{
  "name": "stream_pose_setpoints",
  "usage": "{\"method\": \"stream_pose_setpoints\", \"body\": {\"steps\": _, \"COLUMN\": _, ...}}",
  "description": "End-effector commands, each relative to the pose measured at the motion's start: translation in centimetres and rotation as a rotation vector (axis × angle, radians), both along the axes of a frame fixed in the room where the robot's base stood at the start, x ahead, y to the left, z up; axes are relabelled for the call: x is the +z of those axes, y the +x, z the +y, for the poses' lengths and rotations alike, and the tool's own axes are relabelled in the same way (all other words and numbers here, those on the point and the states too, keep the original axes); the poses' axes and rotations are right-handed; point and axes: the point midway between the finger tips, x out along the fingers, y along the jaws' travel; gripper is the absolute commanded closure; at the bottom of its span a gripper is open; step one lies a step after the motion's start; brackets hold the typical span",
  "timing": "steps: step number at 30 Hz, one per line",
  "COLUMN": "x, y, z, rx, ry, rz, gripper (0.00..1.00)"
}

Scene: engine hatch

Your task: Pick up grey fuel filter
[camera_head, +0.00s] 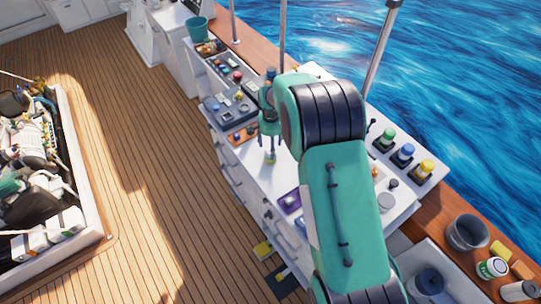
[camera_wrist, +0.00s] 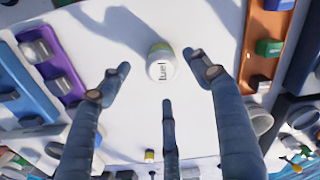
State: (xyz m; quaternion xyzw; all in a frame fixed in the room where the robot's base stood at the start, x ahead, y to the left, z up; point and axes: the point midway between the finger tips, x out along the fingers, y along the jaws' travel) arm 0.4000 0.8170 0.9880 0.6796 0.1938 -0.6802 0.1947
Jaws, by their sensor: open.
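The fuel filter (camera_wrist: 162,66) is a small, pale grey-white cylinder with a "fuel" label and a yellowish-green edge. It stands on the white worktop in the wrist view. My gripper (camera_wrist: 157,82) is open, its three fingers spread, with two fingertips to either side of the filter in the picture and the third below it. Nothing is held.
A purple tray (camera_wrist: 60,91) with grey parts lies left in the wrist view, and an orange tray (camera_wrist: 262,22) with a green part lies right. The worktop around the filter is clear. In the head view, an open engine hatch (camera_head: 93,206) is at left.

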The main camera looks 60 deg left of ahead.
Motion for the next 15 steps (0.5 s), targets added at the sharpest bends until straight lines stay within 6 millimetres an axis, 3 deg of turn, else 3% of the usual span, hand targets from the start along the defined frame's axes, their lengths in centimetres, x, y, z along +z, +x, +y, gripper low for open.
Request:
{"method": "stream_pose_setpoints", "body": {"steps": 6, "x": -1.09, "y": 0.02, "z": 0.06, "rx": 0.0, "ry": 0.002, "rz": -0.001, "gripper": 0.37}}
{"method": "stream_pose_setpoints", "body": {"steps": 15, "x": -1.15, "y": 0.01, "z": 0.03, "rx": 0.0, "ry": 0.001, "rz": 0.0, "gripper": 0.37}}
